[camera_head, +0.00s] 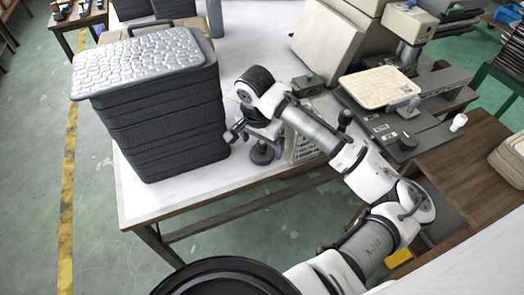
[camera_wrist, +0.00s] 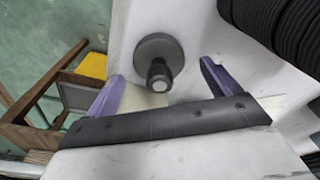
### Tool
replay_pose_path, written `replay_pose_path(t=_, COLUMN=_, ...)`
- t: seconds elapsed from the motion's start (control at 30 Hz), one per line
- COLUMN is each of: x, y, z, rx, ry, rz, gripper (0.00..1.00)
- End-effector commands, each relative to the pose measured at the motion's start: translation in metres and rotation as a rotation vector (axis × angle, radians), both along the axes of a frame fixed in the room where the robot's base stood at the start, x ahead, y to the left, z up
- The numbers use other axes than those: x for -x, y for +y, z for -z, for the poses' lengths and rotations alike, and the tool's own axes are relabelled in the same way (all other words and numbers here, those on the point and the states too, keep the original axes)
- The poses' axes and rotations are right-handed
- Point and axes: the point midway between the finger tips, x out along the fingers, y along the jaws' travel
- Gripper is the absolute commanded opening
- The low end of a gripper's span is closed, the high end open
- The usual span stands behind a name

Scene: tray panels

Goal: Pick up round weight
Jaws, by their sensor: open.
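The round weight (camera_head: 262,154) is a dark grey disc with a short upright post, standing on the white table beside the black stack. In the wrist view the weight (camera_wrist: 150,47) shows its disc and its knob, which points toward the camera. My gripper (camera_head: 254,140) is over the weight, pointing down. In the wrist view its two purple-padded fingers (camera_wrist: 161,72) are spread wide, with the knob appearing between them. Nothing is held. I cannot tell whether the knob is level with the fingertips.
A tall stack of black trays (camera_head: 160,120) with a grey textured panel (camera_head: 140,62) on top stands close left of my gripper. A machine holding a cream panel (camera_head: 380,88) is at the right. The white table (camera_head: 180,190) is bare along its front edge.

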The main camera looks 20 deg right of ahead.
Motion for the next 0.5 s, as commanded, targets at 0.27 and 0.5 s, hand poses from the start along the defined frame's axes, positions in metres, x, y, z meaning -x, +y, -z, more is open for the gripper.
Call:
replay_pose_path(t=0.27, x=-0.001, y=-0.002, z=0.023, rx=-0.001, ry=-0.001, rz=0.0, gripper=0.88)
replay_pose_path(t=0.5, x=-0.001, y=-0.003, z=0.023, rx=0.0, ry=-0.001, rz=0.0, gripper=0.79)
